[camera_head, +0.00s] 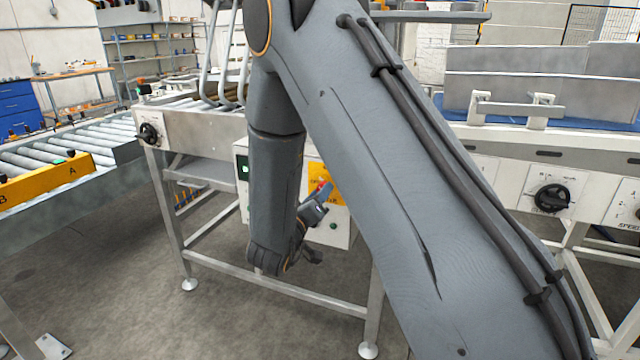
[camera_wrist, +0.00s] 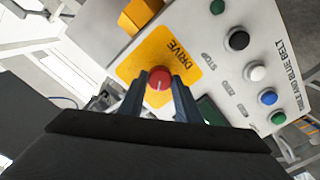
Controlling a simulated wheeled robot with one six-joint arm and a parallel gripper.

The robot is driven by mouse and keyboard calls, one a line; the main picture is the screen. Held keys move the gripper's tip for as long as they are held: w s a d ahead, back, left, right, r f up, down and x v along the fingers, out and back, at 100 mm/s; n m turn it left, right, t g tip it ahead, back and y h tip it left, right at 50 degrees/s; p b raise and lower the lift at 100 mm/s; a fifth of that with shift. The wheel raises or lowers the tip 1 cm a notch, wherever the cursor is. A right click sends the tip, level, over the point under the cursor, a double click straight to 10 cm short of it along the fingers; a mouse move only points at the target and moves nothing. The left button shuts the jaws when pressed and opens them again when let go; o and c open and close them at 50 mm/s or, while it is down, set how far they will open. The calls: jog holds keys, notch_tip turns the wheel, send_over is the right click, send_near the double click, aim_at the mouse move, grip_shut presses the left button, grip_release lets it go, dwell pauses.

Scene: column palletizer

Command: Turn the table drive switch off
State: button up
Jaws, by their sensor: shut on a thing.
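The drive switch (camera_wrist: 159,76) is a round red knob on a yellow plate (camera_wrist: 186,62) lettered DRIVE, on a pale control panel (camera_wrist: 240,75). A faint pale mark shows on the knob; its exact setting is hard to read. My gripper (camera_wrist: 160,88) has its two dark fingers closed on the sides of the knob. In the head view the yellow plate (camera_head: 338,196) and a bit of the red knob (camera_head: 321,187) show beside my gripper (camera_head: 318,196); my arm hides part of the control box (camera_head: 340,238).
A black button (camera_wrist: 238,40), a white button (camera_wrist: 257,73) and a blue button (camera_wrist: 268,97) line the panel, lettered TABLE AND BLUE BELT. A metal table frame (camera_head: 290,289) surrounds the box. A roller conveyor (camera_head: 60,145) is at left.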

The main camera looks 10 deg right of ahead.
jog(key=n+p, duration=0.7)
jog(key=n, duration=0.3)
jog(key=shift+a+p, duration=0.1)
jog(key=shift+p, duration=0.2)
dwell(0.4)
jog(key=o, duration=1.1)
jog(key=shift+c, duration=0.2)
jog(key=b+v, duration=0.1)
jog(key=v, duration=0.6)
jog(key=shift+s+a, duration=0.25)
